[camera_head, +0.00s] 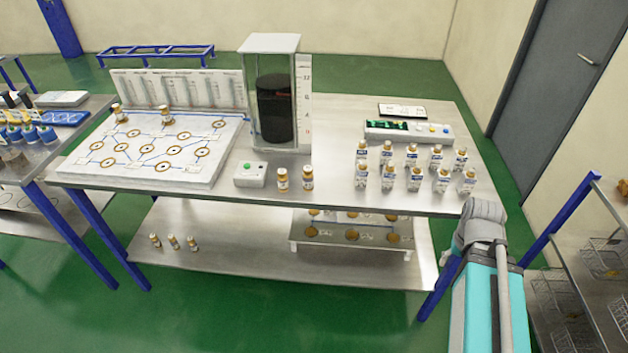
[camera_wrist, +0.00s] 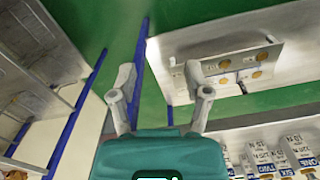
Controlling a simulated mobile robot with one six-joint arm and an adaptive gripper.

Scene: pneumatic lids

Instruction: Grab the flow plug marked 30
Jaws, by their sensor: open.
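Several small white plugs with brown-gold caps (camera_head: 415,170) stand in two rows on the right of the steel table. Their labels are too small to read in the head view. In the wrist view, labelled plugs (camera_wrist: 283,155) show at the lower right with words such as SIX and ONE; I cannot make out a 30. Two more plugs (camera_head: 294,179) stand near the table's front edge, and two (camera_head: 141,113) are on the white board. Three others (camera_head: 174,242) stand on the lower shelf. My gripper (camera_wrist: 160,75) is open and empty, apart from the plugs.
The white board with gold ports (camera_head: 205,165) lies at left. A dark cylinder in a clear stand (camera_head: 277,100) and a green-button box (camera_head: 250,175) are mid-table. A control panel (camera_head: 408,131) stands behind the plug rows. A wire-basket rack (camera_head: 606,255) is at right.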

